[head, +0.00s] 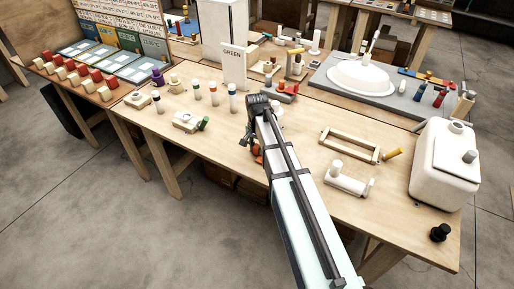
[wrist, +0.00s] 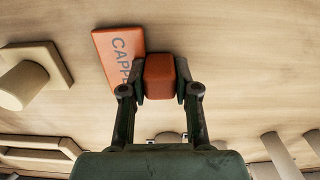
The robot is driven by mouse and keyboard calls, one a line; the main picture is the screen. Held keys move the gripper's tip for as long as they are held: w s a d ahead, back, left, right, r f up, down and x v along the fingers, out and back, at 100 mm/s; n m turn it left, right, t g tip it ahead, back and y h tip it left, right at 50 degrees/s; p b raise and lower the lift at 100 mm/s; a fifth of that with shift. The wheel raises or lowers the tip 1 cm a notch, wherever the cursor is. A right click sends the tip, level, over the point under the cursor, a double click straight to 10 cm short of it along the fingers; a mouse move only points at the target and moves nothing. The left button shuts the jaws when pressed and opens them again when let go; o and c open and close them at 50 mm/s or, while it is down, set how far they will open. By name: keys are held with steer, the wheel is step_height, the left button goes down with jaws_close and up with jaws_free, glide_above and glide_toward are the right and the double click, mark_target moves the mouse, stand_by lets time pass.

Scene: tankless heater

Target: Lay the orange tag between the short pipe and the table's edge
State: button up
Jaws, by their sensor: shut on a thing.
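My gripper (wrist: 160,80) is shut on the orange block-like grip of the orange tag (wrist: 116,52) in the wrist view. The flat tag plate extends up and left from the grip, and part of its dark lettering, "CAPP", shows. In the head view my gripper (head: 248,140) points down near the front middle of the table, with a bit of the orange tag (head: 257,153) beside my arm. I cannot tell whether the tag touches the wood. A white pipe piece with upright stubs (head: 347,180) lies right of my arm; I cannot tell whether it is the short pipe.
The table's front edge (head: 217,163) runs close to the tag. A pale fitting with a green part (head: 190,122) stands to the left. A wooden frame (head: 350,146), a white tank (head: 445,165) and a black knob (head: 440,232) are to the right. Bare wood lies between.

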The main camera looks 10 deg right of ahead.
mark_target(257, 146)
steer(key=shift+f, duration=0.2)
steer(key=o, duration=1.1)
step_height(257, 146, up, 12)
steer(key=shift+r, duration=0.1)
